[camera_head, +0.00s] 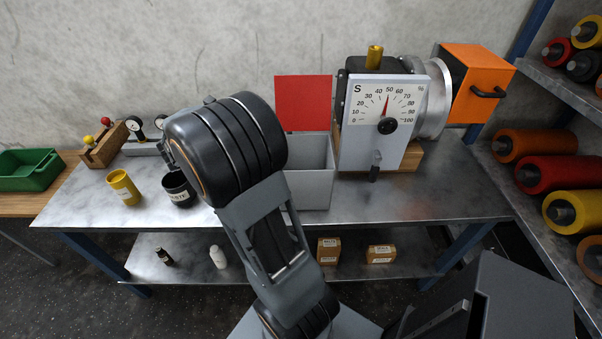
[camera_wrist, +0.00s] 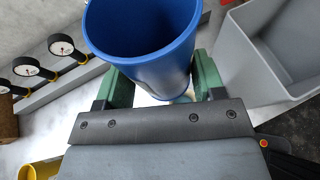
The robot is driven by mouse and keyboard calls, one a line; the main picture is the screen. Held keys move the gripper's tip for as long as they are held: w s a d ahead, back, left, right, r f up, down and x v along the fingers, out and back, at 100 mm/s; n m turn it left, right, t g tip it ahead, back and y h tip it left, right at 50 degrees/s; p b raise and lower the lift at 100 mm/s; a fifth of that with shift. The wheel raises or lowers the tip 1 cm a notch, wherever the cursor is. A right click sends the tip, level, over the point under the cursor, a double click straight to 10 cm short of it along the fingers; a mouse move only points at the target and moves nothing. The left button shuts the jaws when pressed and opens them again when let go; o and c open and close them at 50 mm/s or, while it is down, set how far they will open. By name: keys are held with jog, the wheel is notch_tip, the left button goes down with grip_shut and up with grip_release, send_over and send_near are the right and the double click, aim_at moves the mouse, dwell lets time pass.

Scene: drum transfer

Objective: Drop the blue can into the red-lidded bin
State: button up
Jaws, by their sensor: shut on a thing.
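In the wrist view, my gripper (camera_wrist: 160,92) is shut on the blue can (camera_wrist: 145,45), which stands between the two green fingers with its open top showing. The bin (camera_wrist: 265,70) is a grey open box to the right of the can, apart from it. In the head view, the bin (camera_head: 312,190) stands on the metal table with its red lid (camera_head: 303,103) raised against the wall. My arm hides the bin's left part. The can and my gripper are hidden behind my arm in the head view.
A yellow can (camera_head: 123,187) and a black waste pot (camera_head: 179,190) stand left on the metal table (camera_head: 400,200). A dial machine (camera_head: 385,120) stands right of the bin. Pressure gauges (camera_wrist: 62,46) line the back. A green tray (camera_head: 28,168) sits far left.

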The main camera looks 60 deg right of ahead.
jog(key=s+d+r+m+g+y+p, duration=0.1)
jog(key=s+d+r+m+g+y, duration=0.15)
jog(key=s+d+m+g, duration=0.55)
jog(key=s+d+r+m+g+y+p, duration=0.1)
jog(key=s+d+r+m+g+y, duration=0.15)
jog(key=s+d+m+g, duration=0.55)
jog(key=s+a+f+n+t+b, duration=0.2)
jog(key=s+a+f+b, duration=0.1)
jog(key=f+b, duration=0.2)
jog(key=shift+a+f+n, duration=0.2)
jog(key=shift+f+n, duration=0.1)
jog(key=shift+f, duration=0.1)
jog(key=o, duration=1.2)
jog(key=shift+w, duration=0.1)
jog(key=v, duration=1.4)
jog(key=shift+f, duration=0.15)
